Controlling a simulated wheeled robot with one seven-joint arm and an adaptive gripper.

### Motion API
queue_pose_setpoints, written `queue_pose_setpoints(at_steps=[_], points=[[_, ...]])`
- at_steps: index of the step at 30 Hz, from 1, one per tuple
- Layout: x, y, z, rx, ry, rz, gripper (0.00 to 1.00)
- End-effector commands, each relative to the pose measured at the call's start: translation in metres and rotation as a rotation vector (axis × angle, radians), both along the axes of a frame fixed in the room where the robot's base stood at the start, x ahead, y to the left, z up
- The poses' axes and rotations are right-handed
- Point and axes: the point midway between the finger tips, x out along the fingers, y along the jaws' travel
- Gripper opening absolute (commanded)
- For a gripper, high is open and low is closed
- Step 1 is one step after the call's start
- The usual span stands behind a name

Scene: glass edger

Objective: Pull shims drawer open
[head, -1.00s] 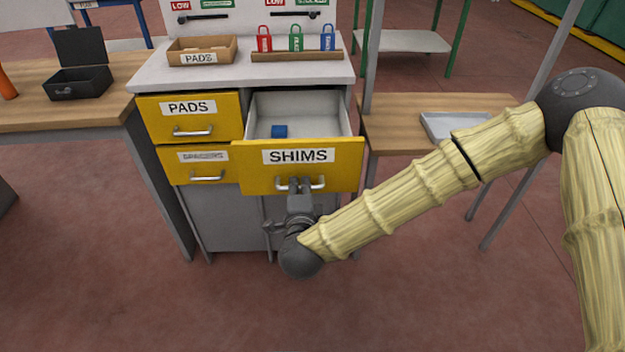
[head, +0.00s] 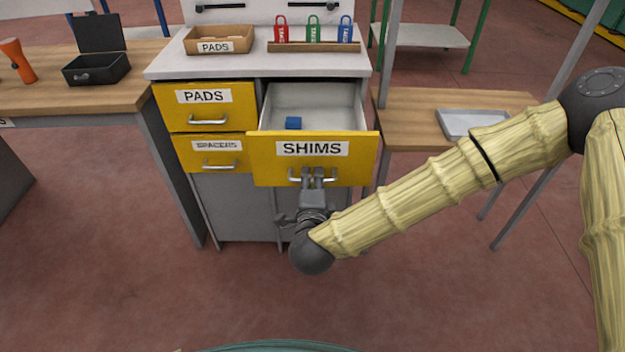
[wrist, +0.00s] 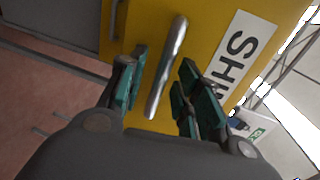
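The shims drawer (head: 265,168) has a yellow front with a SHIMS label and stands well out from the cabinet, its grey inside showing. In the wrist view, the fingers of my gripper (wrist: 162,88) stand on either side of the handle (wrist: 168,62), with a visible gap on both sides. The gripper looks open around the bar, not clamped on it.
The closed PADS drawer (head: 180,118) and SPACERS drawer (head: 187,160) are to the left. The cabinet top (head: 258,68) holds a PADS box (head: 243,45) and coloured tags. Wooden tables flank the cabinet; the right one bears a grey tray (head: 473,124). Floor in front is clear.

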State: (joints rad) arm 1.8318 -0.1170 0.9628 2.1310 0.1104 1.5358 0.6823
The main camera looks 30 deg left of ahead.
Motion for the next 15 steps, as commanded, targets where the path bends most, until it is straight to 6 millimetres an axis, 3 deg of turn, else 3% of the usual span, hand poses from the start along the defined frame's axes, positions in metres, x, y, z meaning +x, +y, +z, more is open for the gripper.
queue_pose_setpoints(at_steps=[15], points=[[-0.074,-0.042,0.017,0.000,0.000,0.001,0.33]])
